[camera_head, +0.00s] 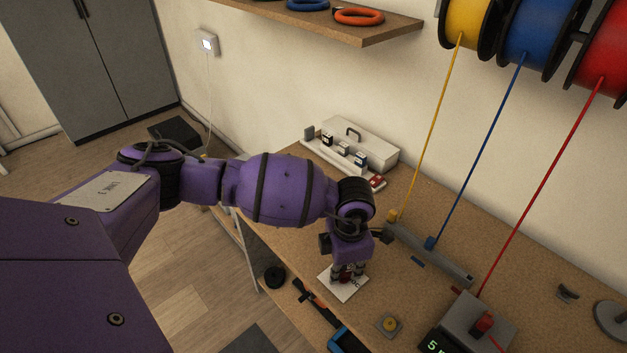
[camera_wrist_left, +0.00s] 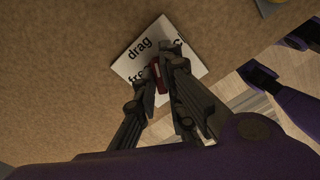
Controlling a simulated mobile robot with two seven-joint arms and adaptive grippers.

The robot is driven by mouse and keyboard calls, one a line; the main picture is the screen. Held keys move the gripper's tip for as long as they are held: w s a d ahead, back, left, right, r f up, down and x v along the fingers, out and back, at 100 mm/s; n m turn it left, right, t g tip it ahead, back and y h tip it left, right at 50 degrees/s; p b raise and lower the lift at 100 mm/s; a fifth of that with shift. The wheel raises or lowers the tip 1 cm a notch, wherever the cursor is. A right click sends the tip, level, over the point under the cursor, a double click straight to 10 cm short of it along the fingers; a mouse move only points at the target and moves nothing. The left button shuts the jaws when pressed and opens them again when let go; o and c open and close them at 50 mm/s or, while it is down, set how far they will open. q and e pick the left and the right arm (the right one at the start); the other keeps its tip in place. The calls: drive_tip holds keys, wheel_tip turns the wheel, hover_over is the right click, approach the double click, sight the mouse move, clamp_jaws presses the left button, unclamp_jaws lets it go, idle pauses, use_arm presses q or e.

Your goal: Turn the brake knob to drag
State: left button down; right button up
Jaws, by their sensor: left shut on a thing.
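The brake knob is dark red (camera_wrist_left: 161,80) and sits on a white plate (camera_wrist_left: 126,67) with black lettering; "drag" reads clearly in the left wrist view, other words are partly covered. In the head view the plate (camera_head: 334,287) lies on the bench near its front edge. My left gripper (camera_head: 347,273) points down over the plate, shut on the knob. In the left wrist view its fingers (camera_wrist_left: 162,68) stand on either side of the knob and hide much of it, so I cannot read where it points. My right gripper is not in view.
A grey box (camera_head: 479,318) with a red part and display stands to the right. A yellow button (camera_head: 390,324) and a dark tool with a blue part (camera_head: 348,341) lie near the front.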

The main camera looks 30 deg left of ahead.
sight(344, 271)
use_arm(q)
drive_tip(key=shift+n+p, duration=0.55)
drive_tip(key=shift+n, duration=0.45)
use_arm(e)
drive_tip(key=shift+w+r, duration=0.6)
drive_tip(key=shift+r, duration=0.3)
use_arm(q)
drive_tip(key=c, duration=1.8)
unclamp_jaws()
drive_tip(key=shift+o, duration=0.2)
drive_tip(key=shift+w+r, duration=0.1)
wheel_tip(344, 271, up, 12)
drive_tip(key=shift+c, duration=0.2)
